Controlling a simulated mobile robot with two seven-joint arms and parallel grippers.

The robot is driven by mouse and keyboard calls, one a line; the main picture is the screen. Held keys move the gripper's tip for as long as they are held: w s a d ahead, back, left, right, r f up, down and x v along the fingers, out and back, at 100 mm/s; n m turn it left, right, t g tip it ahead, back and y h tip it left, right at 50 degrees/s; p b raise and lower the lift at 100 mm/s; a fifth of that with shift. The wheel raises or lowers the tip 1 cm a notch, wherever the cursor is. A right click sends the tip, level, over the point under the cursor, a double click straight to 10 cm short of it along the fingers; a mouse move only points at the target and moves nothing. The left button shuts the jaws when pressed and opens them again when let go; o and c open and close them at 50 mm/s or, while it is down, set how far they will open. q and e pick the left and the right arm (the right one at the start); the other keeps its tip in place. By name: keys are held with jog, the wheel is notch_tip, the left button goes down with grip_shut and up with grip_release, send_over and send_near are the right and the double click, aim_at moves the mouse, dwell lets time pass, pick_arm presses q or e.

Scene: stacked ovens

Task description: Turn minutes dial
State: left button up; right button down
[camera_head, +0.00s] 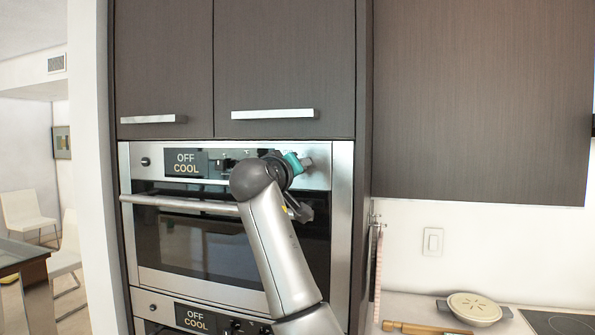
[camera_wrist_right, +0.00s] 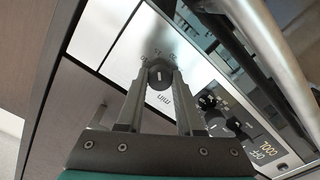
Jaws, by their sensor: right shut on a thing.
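The minutes dial (camera_wrist_right: 158,74) is a round black knob with a white mark, beside the lettering "min" on the steel panel in the right wrist view. My right gripper (camera_wrist_right: 161,84) has its fingertips on either side of the dial and is shut on it. In the head view my right gripper (camera_head: 304,160) is at the right end of the upper oven's control panel (camera_head: 319,177), and it hides the dial there. My left gripper is not in view.
Other black knobs (camera_wrist_right: 209,101) and the display (camera_wrist_right: 266,151) lie along the same panel; the display (camera_head: 186,162) reads "OFF COOL" in the head view. The oven's bar handle (camera_head: 170,203) runs below the panel. A second oven (camera_head: 195,318) is underneath. Cabinet handles (camera_head: 275,114) are above.

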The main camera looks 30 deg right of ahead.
jog(key=shift+f, duration=0.15)
jog(key=c, duration=0.5)
grip_release()
jog(key=shift+c, duration=0.2)
jog(key=b+v, duration=0.3)
jog(key=v, duration=1.2)
jog(key=shift+s, duration=0.1)
